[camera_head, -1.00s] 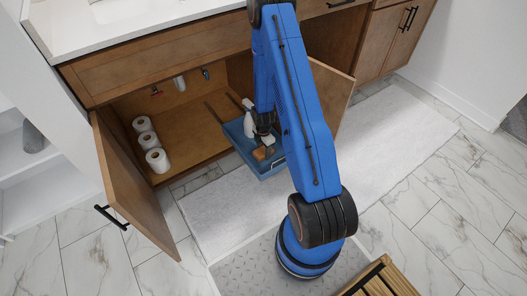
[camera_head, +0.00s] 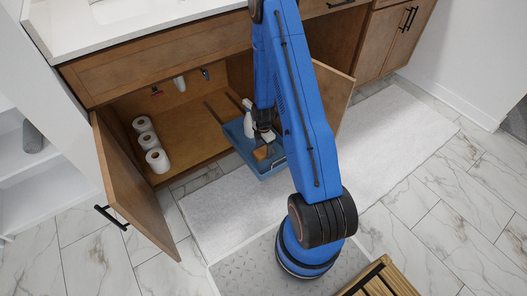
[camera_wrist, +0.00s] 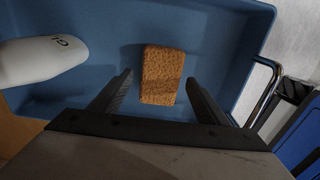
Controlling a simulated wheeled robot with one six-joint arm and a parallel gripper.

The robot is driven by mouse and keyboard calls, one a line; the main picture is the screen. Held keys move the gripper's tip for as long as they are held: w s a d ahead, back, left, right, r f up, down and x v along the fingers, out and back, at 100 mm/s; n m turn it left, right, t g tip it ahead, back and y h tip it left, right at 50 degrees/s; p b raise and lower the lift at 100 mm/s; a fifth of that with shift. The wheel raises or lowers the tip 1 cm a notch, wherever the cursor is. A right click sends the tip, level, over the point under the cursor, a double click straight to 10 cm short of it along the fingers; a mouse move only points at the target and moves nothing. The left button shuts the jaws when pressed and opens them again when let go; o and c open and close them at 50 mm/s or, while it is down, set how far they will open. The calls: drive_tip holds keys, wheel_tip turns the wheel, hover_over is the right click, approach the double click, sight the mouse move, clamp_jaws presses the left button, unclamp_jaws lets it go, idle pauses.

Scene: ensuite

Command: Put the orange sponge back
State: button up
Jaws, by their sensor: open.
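The orange sponge (camera_wrist: 162,75) lies on the floor of a blue pull-out tray (camera_wrist: 225,50) in the wrist view. It also shows small in the head view (camera_head: 263,152), partly hidden by my gripper (camera_head: 264,132). In the wrist view my gripper (camera_wrist: 157,88) is open, with one finger on each side of the sponge's lower end. The fingers stand apart from the sponge, and nothing is held. The blue tray (camera_head: 272,170) is pulled out of the cabinet under the counter.
A white bottle (camera_wrist: 40,60) is in the tray left of the sponge. Several toilet rolls (camera_head: 150,142) stand in the open cabinet. The left cabinet door (camera_head: 135,185) and right door (camera_head: 331,92) stand open. A metal handle (camera_wrist: 266,90) is at the tray's right edge.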

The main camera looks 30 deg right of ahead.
wheel_tip(320, 180, up, 10)
wheel_tip(320, 180, up, 15)
drive_tip(key=m+t, duration=0.1)
drive_tip(key=m, duration=0.3)
hover_over(263, 151)
drive_tip(key=a, duration=0.3)
drive_tip(key=s+a+r+m+t, duration=0.1)
drive_tip(key=s+a+r+m, duration=0.25)
drive_tip(key=r, duration=0.45)
drive_tip(key=s+a+r+m, duration=0.2)
drive_tip(key=s+r, duration=0.2)
drive_tip(key=r, duration=0.4)
drive_tip(key=s+a+r+m+t, duration=0.1)
drive_tip(key=s+a+r+m, duration=0.1)
drive_tip(key=s, duration=0.5)
drive_tip(key=s+a+r+m+t, duration=0.1)
drive_tip(key=s+a+r+m, duration=0.1)
drive_tip(key=s+r+m, duration=0.2)
drive_tip(key=s+a+r+m, duration=0.3)
drive_tip(key=s+r, duration=0.5)
drive_tip(key=s, duration=0.3)
drive_tip(key=shift+s+t, duration=0.35)
drive_tip(key=shift+t, duration=0.05)
drive_tip(key=shift+r, duration=0.1)
drive_tip(key=shift+c, duration=0.4)
